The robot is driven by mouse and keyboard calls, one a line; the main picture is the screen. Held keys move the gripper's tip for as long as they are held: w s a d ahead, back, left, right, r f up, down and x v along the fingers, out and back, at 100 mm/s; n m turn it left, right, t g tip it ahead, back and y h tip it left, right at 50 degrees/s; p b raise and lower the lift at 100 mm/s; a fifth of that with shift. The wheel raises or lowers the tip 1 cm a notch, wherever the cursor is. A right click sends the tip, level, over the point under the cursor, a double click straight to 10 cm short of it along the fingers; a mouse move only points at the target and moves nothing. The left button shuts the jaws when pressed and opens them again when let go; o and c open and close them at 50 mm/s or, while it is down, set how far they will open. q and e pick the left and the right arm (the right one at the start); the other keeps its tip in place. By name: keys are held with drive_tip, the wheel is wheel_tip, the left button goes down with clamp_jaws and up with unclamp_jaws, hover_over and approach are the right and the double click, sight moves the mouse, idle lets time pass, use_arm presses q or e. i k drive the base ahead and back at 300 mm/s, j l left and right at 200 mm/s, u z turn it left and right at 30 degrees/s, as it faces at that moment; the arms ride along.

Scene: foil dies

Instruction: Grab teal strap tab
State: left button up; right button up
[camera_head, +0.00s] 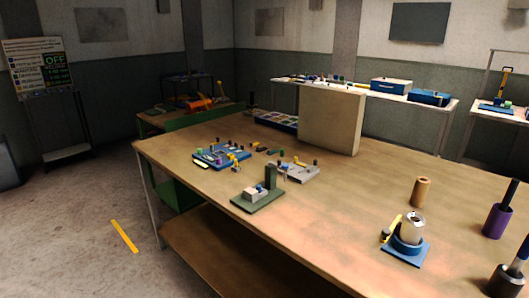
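I cannot make out a teal strap tab for certain. A blue board (222,160) on the left half of the wooden table carries several small parts, with a small green piece at its left end; they are too small to tell apart. A blue stand (404,252) with a ring, a pale can (411,230) and a yellow lever (391,227) is near the front right. Neither of my grippers is in view.
The wooden table (340,195) also holds a green fixture (259,201), a grey plate (301,174), a tan cylinder (421,191), a purple cylinder (495,222) and a dark cylinder (505,282). A beige upright panel (330,120) stands at the back.

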sight(269, 153)
drive_tip(key=z, duration=0.75)
drive_tip(key=i+j+z, duration=0.1)
drive_tip(key=j+z, duration=0.4)
drive_tip(key=i+j+z, duration=0.1)
drive_tip(key=j+z, duration=0.2)
drive_tip(key=z, duration=0.15)
drive_tip(key=j+z, duration=0.5)
drive_tip(key=k+j+z, duration=0.15)
drive_tip(key=j+z, duration=0.15)
drive_tip(key=z, duration=0.15)
